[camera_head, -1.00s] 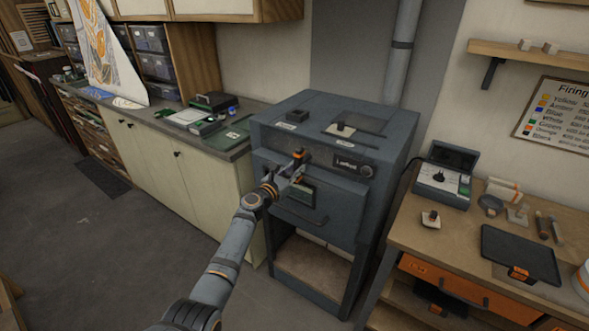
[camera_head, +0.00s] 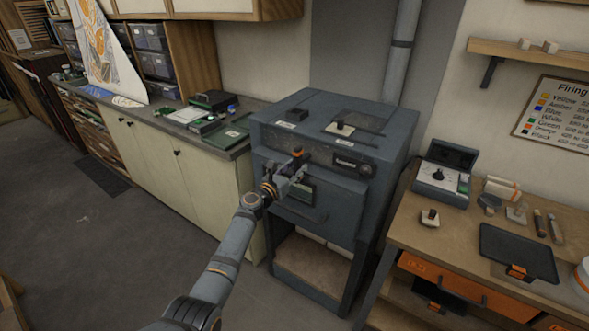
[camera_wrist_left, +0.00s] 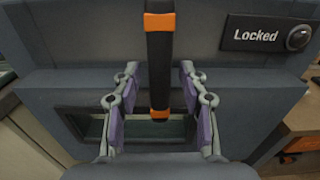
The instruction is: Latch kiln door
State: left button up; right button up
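The kiln (camera_head: 340,125) is a dark blue-grey box on a stand in the head view. Its door (camera_wrist_left: 55,110) looks shut and has a small dark green window (camera_wrist_left: 165,126). The latch handle (camera_wrist_left: 160,60) is a black upright bar with orange bands, hanging across the door's upper edge; its orange top also shows in the head view (camera_head: 297,152). A "Locked" label (camera_wrist_left: 255,36) with a round knob or lamp is to its right. My left gripper (camera_head: 296,172) is at the door front. Its fingers (camera_wrist_left: 159,85) are apart on both sides of the handle's lower part, with visible gaps.
A wooden workbench (camera_head: 460,235) on the right holds a control box (camera_head: 443,178) and a black tray (camera_head: 518,252). A cream cabinet (camera_head: 165,165) stands left of the kiln. The floor (camera_head: 90,250) at left is clear.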

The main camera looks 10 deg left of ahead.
pick_arm(q)
jog(key=v, duration=1.2)
jog(key=shift+r, duration=0.1)
jog(key=s+a+f+m+g+y, duration=0.2)
jog(key=s+f+m, duration=0.25)
jog(key=f, duration=0.75)
jog(key=s+a+f+m+g+y+b, duration=0.1)
jog(key=s+f+m+g, duration=0.3)
jog(key=f, duration=0.8)
jog(key=s+a+f+m+g+y, duration=0.15)
jog(key=s+f+m, duration=0.35)
jog(key=f, duration=0.7)
jog(key=s+a+f+m+g+y, duration=0.15)
jog(key=s+f+m, duration=0.25)
jog(key=s+f, duration=0.4)
jog(key=s+a+f+m+g, duration=0.15)
jog(key=s+f+m, duration=0.25)
jog(key=s+f, duration=0.5)
jog(key=s+f+m+g, duration=0.1)
jog(key=s+f+m, duration=0.1)
jog(key=s, duration=0.6)
jog(key=s+f+m+g+b, duration=0.1)
jog(key=s+m+g, duration=0.1)
jog(key=s+m, duration=0.3)
jog(key=s+f+m+g+y, duration=0.1)
jog(key=s+m, duration=0.3)
jog(key=s, duration=0.8)
jog(key=shift+s+d+f+g, duration=0.15)
jog(key=shift+d+f+g, duration=0.2)
jog(key=shift+f+g, duration=0.4)
